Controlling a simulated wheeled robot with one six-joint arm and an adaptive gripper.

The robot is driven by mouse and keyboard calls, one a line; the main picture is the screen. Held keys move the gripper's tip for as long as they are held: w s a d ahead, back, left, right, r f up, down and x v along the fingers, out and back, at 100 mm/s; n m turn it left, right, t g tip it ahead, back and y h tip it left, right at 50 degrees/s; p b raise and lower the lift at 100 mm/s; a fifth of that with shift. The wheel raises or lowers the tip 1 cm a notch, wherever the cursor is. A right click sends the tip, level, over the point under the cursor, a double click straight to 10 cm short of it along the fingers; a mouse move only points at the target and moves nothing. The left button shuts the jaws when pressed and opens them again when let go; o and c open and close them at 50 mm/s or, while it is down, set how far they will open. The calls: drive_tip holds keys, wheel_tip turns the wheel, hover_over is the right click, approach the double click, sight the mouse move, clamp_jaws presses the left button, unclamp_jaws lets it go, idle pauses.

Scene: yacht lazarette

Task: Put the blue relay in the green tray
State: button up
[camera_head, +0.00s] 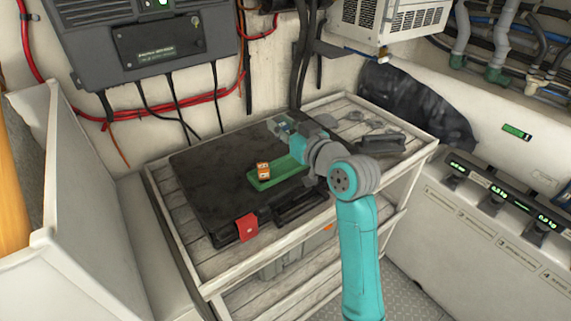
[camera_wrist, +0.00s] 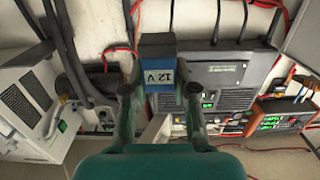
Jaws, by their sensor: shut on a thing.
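The blue relay (camera_wrist: 162,75), with a dark body and a blue label reading 12 V, is between the fingers of my gripper (camera_wrist: 160,92). My gripper is shut on it. In the head view my gripper (camera_head: 282,127) is above the far part of the dark case, beyond the green tray, and the relay is small and partly hidden there. The green tray (camera_head: 283,170) lies on the case, its right end partly behind my arm. An orange relay-like block (camera_head: 263,170) stands at the tray's left part.
The black case (camera_head: 207,178) lies on a slatted shelf unit (camera_head: 185,225). A red tag (camera_head: 247,227) hangs at its front edge. Grey loose items (camera_head: 372,125) lie at the shelf's right. A wall-mounted box (camera_head: 150,45) with cables is behind.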

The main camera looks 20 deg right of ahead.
wheel_tip(320, 180, down, 10)
drive_tip(key=shift+r, duration=0.15)
idle(0.4)
drive_tip(key=o, duration=0.7)
drive_tip(key=v, duration=1.2)
